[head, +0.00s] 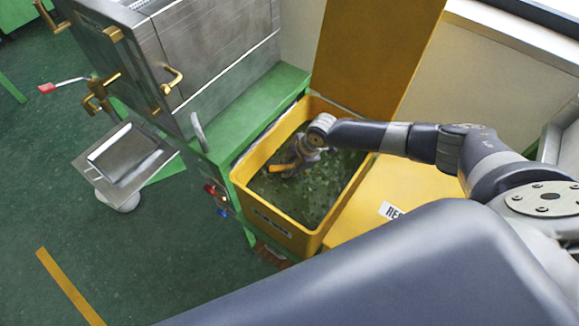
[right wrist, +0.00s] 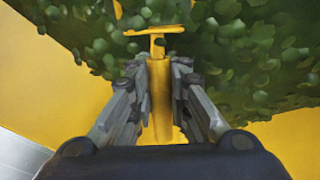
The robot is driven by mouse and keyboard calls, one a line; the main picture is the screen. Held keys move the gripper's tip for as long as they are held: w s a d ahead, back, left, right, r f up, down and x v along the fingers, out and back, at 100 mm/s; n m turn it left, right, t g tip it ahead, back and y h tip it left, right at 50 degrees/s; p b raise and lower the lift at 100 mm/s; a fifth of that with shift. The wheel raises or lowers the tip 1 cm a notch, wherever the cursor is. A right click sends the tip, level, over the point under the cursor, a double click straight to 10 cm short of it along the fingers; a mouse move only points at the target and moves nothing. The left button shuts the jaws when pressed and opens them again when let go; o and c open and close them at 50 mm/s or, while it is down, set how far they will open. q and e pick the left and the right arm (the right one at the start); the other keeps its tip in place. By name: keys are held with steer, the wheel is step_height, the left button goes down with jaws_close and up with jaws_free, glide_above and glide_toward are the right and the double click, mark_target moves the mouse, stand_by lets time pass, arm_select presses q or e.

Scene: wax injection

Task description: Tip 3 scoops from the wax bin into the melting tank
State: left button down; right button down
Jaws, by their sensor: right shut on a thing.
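The yellow wax bin (head: 297,238) stands open in the middle of the head view, filled with green wax flakes (head: 325,190). My right gripper (head: 296,160) reaches down into the bin, close over the flakes. In the right wrist view, my right gripper (right wrist: 160,72) is shut on the yellow handle of the scoop (right wrist: 160,105). The scoop's far end lies among the flakes and is partly hidden, so I cannot tell how full it is. The steel machine with brass handles (head: 205,45), apparently the melting tank, stands left of the bin. My left gripper is out of view.
The bin's yellow lid (head: 370,45) stands raised behind it. A green frame (head: 255,110) borders the bin on the left. A yellow box with a label (head: 415,185) is at its right. A steel tray (head: 125,155) sticks out at the left over open green floor.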

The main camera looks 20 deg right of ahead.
steer(key=shift+f, duration=0.1)
steer(key=shift+b, duration=0.35)
steer(key=shift+r+p, duration=0.5)
steer(key=shift+r, duration=0.2)
step_height(320, 180, up, 24)
steer(key=p, duration=1.9)
steer(key=shift+p, duration=0.35)
